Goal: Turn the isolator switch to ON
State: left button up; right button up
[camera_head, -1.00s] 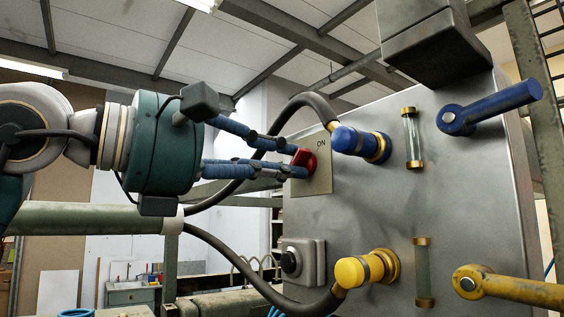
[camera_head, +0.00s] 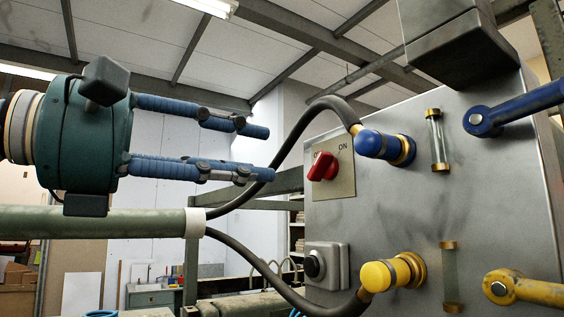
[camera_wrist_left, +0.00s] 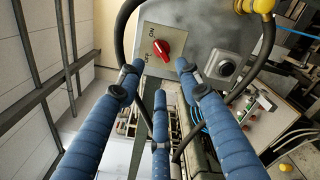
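The isolator switch is a red knob (camera_head: 322,166) on a pale plate (camera_head: 347,180) fixed to the grey panel. In the head view its grip slants up and right, toward the side with the "ON" label. The knob also shows in the left wrist view (camera_wrist_left: 162,48), beyond the fingertips. My left gripper (camera_head: 262,155), with blue fingers, is open and empty. It is left of the knob, apart from it, with its fingers pointing toward the panel. The left wrist view shows the spread fingers (camera_wrist_left: 155,90). My right gripper is not in view.
A dark hose (camera_head: 290,160) loops behind the fingers to a blue connector (camera_head: 375,145). A yellow connector (camera_head: 390,273) and a black round knob (camera_head: 313,266) sit lower on the panel. Blue (camera_head: 515,107) and yellow (camera_head: 530,291) levers are at right.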

pick_arm(q)
jog(key=shift+v, duration=1.65)
